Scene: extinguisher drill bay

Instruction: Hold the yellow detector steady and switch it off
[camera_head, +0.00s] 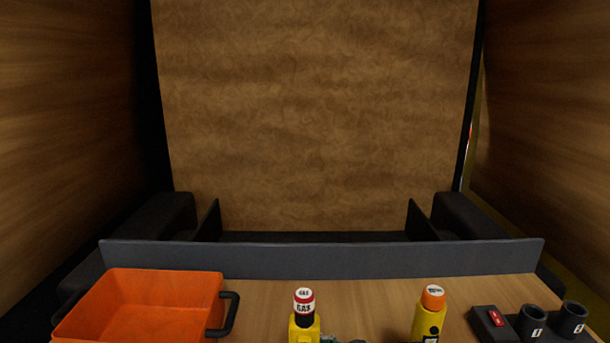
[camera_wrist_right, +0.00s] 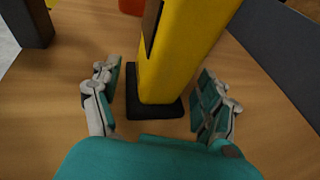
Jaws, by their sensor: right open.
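The yellow detector (camera_head: 304,330) stands at the bottom centre of the head view, with a red, white and black top lettered GAS. Its lower part is cut off there. In the right wrist view its yellow body (camera_wrist_right: 180,55) rises from a black foot on the wooden table. My right gripper (camera_wrist_right: 160,92) is open, with a teal finger on each side of the body and visible gaps to both. In the head view only a small greenish bit of it (camera_head: 330,340) shows beside the detector. My left gripper is not seen. No switch can be made out.
An orange bin (camera_head: 90,305) with a black handle stands at left. A yellow cylinder (camera_head: 428,322) with an orange cap stands right of the detector. A black box with a red switch (camera_head: 494,318) and numbered cups (camera_head: 532,322) are at far right. A grey panel (camera_head: 320,260) borders the back.

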